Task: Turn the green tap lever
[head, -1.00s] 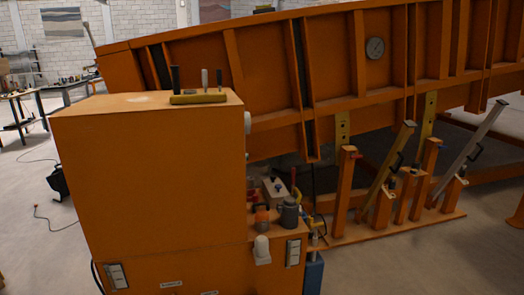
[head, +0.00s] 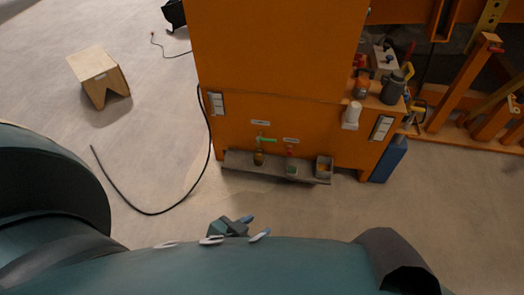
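The green tap lever (head: 265,140) sticks out sideways, pointing right, on the lower front of the orange cabinet (head: 275,60). A small label is above it, and an amber container (head: 258,158) stands under it. My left gripper (head: 254,227) shows low in the head view, partly hidden behind my teal arm. Its two pale blue fingertips look apart, with nothing between them. It is well below the lever in the picture and not touching it. My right gripper is not in view.
A red tap (head: 290,151) sits right of the green one. A grey shelf (head: 240,163) beneath holds containers and a small box (head: 323,167). A black cable (head: 140,211) lies on the floor at left, near a wooden stool (head: 95,65). The floor before the shelf is clear.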

